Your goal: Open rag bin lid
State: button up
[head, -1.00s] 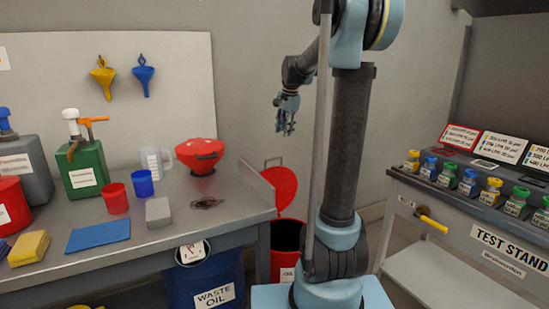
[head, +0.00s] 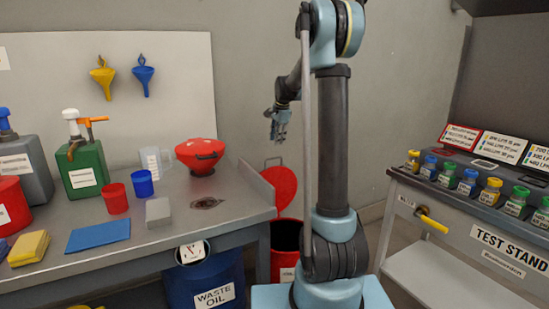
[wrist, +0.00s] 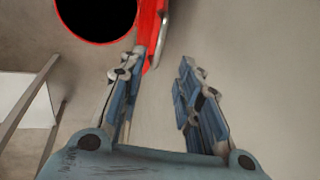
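The red rag bin (head: 286,250) stands on the floor between the workbench and the test stand, partly hidden behind my arm. Its round red lid (head: 281,190) stands raised at the back, and the dark opening shows. In the wrist view the bin's black opening (wrist: 95,12) is at the top left, and the lid (wrist: 150,25) shows nearly edge-on beside it, near my left finger. My gripper (head: 278,138) hangs above the lid, apart from it in the head view. Its fingers are spread with nothing held, as the wrist view also shows (wrist: 161,63).
The workbench (head: 150,245) with a raised side edge is left of the bin, with a red funnel (head: 200,155) near its back. A blue waste oil drum (head: 207,282) stands under it. The test stand (head: 480,235) with a yellow handle is at the right.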

jog(key=x, duration=1)
jog(key=shift+f, duration=0.15)
grip_shut()
